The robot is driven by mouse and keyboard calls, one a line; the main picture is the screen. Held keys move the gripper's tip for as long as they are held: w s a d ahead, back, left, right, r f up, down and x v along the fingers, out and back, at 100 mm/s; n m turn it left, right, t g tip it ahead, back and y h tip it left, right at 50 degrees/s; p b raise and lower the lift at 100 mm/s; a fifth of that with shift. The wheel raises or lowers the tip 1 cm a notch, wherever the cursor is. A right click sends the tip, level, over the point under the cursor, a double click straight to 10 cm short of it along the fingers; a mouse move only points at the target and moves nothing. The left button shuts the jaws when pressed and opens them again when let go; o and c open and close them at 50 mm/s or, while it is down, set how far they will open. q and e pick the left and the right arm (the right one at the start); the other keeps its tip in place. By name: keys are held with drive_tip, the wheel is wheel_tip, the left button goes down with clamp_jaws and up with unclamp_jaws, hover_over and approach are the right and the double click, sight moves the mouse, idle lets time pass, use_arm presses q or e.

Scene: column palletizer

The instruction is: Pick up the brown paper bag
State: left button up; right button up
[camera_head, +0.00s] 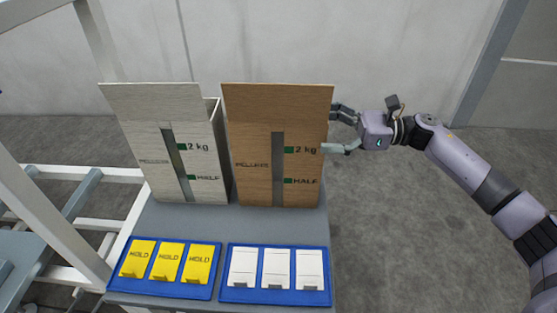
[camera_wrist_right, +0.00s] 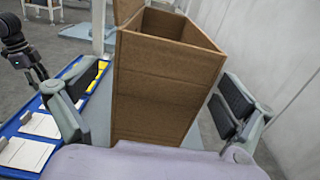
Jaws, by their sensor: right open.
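A tall brown container (camera_head: 260,150) with an open top stands on the grey table. Its front reads "PELLETS", "2 kg" and "HALF", and it looks more like a stiff box than a paper bag. My right gripper (camera_head: 342,128) is open at the container's right side. In the right wrist view the brown container (camera_wrist_right: 155,90) stands between the two spread fingers (camera_wrist_right: 150,108), and I cannot tell whether they touch it. A dark jointed part with a small green light, at the left edge of that view, appears to be my left gripper (camera_wrist_right: 30,65); its fingers are unclear.
A whitish container (camera_head: 165,145) with similar labels stands close on the left. In front lie a blue tray with yellow "HOLD" pieces (camera_head: 168,262) and a blue tray with white pieces (camera_head: 276,268). A white frame (camera_head: 80,175) stands at left. Floor right of the table is clear.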

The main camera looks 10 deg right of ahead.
sight(279, 158)
drive_tip(key=x, duration=0.5)
drive_tip(key=shift+w+a+f, duration=0.1)
drive_tip(key=shift+w, duration=0.1)
drive_tip(key=shift+c, duration=0.5)
drive_tip(key=c, duration=1.5)
